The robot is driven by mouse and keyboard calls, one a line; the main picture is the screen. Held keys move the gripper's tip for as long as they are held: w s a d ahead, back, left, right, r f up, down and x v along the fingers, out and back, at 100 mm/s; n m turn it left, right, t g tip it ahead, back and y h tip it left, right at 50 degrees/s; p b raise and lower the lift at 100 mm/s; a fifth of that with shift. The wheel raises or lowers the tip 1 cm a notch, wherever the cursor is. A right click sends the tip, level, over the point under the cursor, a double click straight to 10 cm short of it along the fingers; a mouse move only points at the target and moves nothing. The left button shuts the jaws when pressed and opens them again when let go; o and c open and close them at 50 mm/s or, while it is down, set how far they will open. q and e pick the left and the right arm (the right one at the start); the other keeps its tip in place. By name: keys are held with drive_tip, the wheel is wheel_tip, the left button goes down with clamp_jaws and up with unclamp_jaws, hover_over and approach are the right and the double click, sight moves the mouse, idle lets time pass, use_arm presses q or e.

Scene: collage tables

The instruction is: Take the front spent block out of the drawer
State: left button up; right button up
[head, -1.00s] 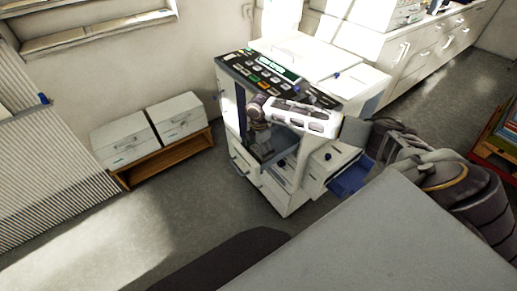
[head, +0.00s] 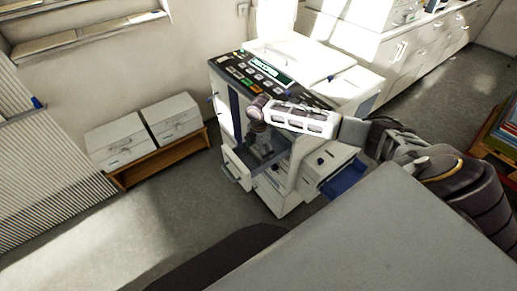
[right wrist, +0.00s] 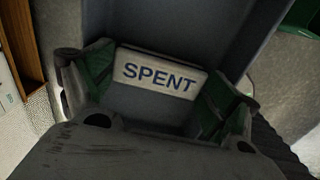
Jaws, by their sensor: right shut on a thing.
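The spent block (right wrist: 157,75) shows in the right wrist view with a white face marked "SPENT" in blue letters. It sits between the green-padded fingers of my right gripper (right wrist: 155,88), which is shut on it. In the head view my right gripper (head: 263,152) points down at the open drawer (head: 238,168) on the front of the white copier (head: 283,188). The block is hidden in the head view, and I cannot tell how far it is above the drawer floor. Grey drawer-like walls surround it in the wrist view. My left gripper is not in view.
A second compartment with a blue tray (head: 345,178) stands out at the copier's right side. A grey tabletop (head: 370,235) fills the front right. Two white drawer boxes (head: 145,133) sit on a low wooden stand (head: 162,160) at left. The floor between is clear.

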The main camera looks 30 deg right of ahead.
drive_tip(key=shift+d, duration=0.3)
drive_tip(key=o, duration=0.8)
drive_tip(key=shift+c, duration=0.2)
wheel_tip(320, 180, up, 12)
idle(0.5)
drive_tip(key=shift+f, duration=0.1)
idle(0.5)
